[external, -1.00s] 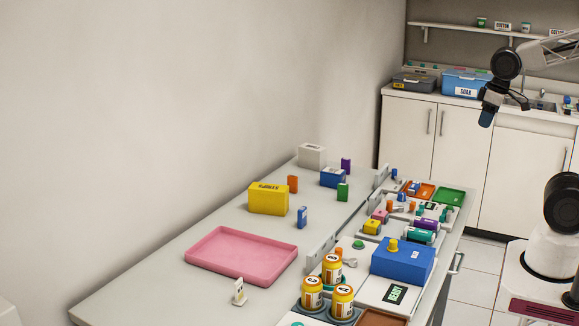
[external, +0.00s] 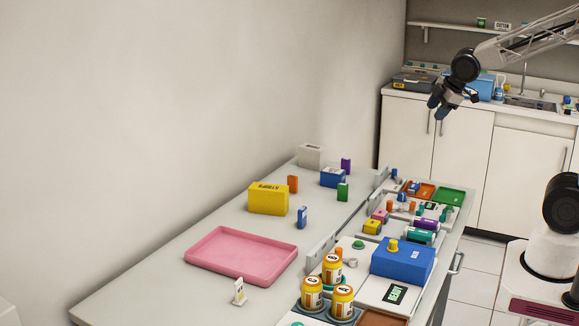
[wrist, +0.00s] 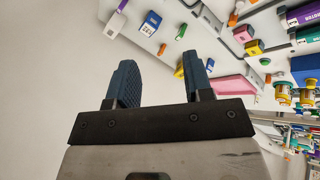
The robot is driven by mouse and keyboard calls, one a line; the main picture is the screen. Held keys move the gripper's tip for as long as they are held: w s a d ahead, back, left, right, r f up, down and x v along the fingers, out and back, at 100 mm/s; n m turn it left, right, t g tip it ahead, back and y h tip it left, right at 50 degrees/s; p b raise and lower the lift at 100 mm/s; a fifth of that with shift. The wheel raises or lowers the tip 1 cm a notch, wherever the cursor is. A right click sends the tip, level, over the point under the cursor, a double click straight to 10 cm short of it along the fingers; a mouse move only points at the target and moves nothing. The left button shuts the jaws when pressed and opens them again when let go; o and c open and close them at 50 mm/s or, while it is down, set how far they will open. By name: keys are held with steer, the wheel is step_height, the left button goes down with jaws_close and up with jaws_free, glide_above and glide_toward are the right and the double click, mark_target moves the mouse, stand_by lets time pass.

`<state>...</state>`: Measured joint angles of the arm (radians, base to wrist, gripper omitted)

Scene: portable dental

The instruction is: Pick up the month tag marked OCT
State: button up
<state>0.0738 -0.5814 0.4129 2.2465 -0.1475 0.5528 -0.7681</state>
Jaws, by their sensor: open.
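Several small upright tags stand on the long grey table: an orange tag (external: 292,184), a blue tag (external: 302,217), a green tag (external: 342,192), a purple tag (external: 346,166) and a white tag (external: 239,292). Their markings are too small to read, so I cannot tell which says OCT. My gripper (external: 440,108) is in the air, high beyond the far end of the table, apart from all tags. In the wrist view my gripper (wrist: 162,75) is open, with nothing between its two dark fingers.
A yellow box (external: 268,200), a pink tray (external: 240,257), a small blue box (external: 332,177) and a white box (external: 311,155) stand on the table. On the right are a large blue box (external: 402,263) and yellow bottles (external: 333,270). The table's front left is clear.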

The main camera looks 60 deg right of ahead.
steer(key=w+d+f+n+t, duration=0.2)
steer(key=w+f+n, duration=0.4)
steer(key=w+n, duration=0.3)
steer(key=w+d+f+n+t, duration=0.3)
steer(key=w+f+n, duration=0.3)
steer(key=w, duration=0.5)
steer(key=w+d+f+n+t+y, duration=0.1)
steer(key=w+d+f+n+t, duration=0.1)
steer(key=w+d+f+n, duration=0.3)
steer(key=shift+w+f+n+t, duration=0.4)
steer(key=shift+w+f+n, duration=0.7)
steer(key=shift+w+n, duration=1.75)
steer(key=shift+s+n, duration=0.45)
steer(key=shift+f, duration=1.75)
